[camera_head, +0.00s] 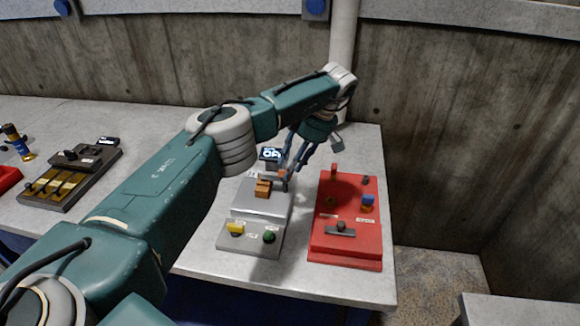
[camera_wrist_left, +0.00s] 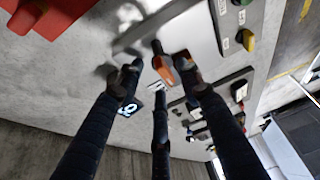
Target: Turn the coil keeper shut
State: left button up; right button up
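My left gripper (camera_head: 287,178) reaches down from behind over the back of a grey metal unit (camera_head: 262,207). Its three dark fingers (camera_wrist_left: 157,62) are spread with gaps between the tips, and nothing is clearly held. An orange block (camera_head: 263,188) stands on the grey unit just left of the fingers. In the wrist view an orange piece (camera_wrist_left: 164,70) shows between the fingertips, and another lies by the right fingertip; I cannot tell whether they touch. I cannot tell for certain which part is the coil keeper. My right gripper is not in view.
A red unit (camera_head: 346,220) with a blue block and a dark handle stands close on the right. Yellow (camera_head: 236,229) and green (camera_head: 269,237) knobs sit at the grey unit's front. A dark unit with brass parts (camera_head: 70,172) is at left. A concrete wall is behind.

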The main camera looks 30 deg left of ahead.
pick_arm(q)
jog(key=v, duration=1.1)
jog(key=shift+f, duration=0.1)
